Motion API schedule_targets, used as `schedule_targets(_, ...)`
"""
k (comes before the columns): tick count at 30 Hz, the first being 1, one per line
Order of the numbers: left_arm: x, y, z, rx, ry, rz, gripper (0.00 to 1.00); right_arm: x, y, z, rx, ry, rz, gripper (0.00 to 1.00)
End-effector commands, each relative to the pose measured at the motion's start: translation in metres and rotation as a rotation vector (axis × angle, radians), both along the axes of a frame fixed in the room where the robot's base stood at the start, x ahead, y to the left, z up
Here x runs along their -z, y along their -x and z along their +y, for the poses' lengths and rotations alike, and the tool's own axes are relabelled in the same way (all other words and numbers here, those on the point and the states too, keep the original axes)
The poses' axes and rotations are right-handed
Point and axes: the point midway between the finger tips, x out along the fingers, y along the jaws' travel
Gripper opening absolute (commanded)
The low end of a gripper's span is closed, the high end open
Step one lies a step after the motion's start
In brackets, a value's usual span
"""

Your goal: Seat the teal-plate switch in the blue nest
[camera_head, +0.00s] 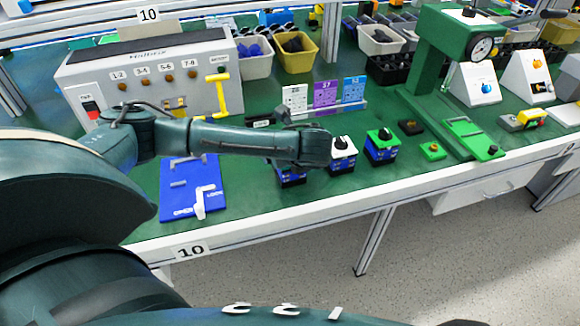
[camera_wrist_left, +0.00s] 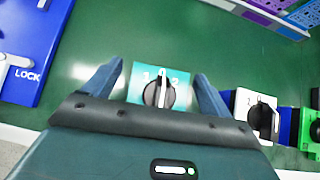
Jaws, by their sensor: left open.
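The teal-plate switch (camera_wrist_left: 146,82), with a black knob, stands on the green bench top in the left wrist view. My left gripper (camera_wrist_left: 157,84) is open, with one finger on each side of the switch; I cannot tell whether they touch it. In the head view my left gripper (camera_head: 302,162) is over this switch and hides its plate; only part of its blue body (camera_head: 292,181) shows. The blue nest (camera_head: 178,200) lies left of it with a white lever at its front; its edge also shows in the left wrist view (camera_wrist_left: 25,50). My right gripper is not in view.
A white-plate switch (camera_head: 342,158) and a green-plate switch (camera_head: 381,150) stand to the right. A grey test box (camera_head: 150,85) with a yellow handle stands behind the nest. Bare green bench lies between nest and teal-plate switch. The bench's white front edge (camera_head: 300,212) is close.

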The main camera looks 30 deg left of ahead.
Motion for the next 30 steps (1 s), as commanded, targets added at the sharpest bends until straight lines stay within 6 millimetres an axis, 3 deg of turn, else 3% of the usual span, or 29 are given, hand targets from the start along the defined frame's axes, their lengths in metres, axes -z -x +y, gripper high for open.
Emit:
schedule_targets(2, -0.0001, 0.0002, -0.0001, 0.000, 0.000, 0.000, 0.82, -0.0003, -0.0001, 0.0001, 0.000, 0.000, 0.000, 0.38)
schedule_targets(21, -0.0002, 0.0003, -0.0006, 0.000, 0.000, 0.000, 0.30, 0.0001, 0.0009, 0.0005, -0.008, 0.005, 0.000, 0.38)
schedule_targets(30, -0.0068, -0.0004, -0.0005, 0.000, 0.001, -0.003, 0.29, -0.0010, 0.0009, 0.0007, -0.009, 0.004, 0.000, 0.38)
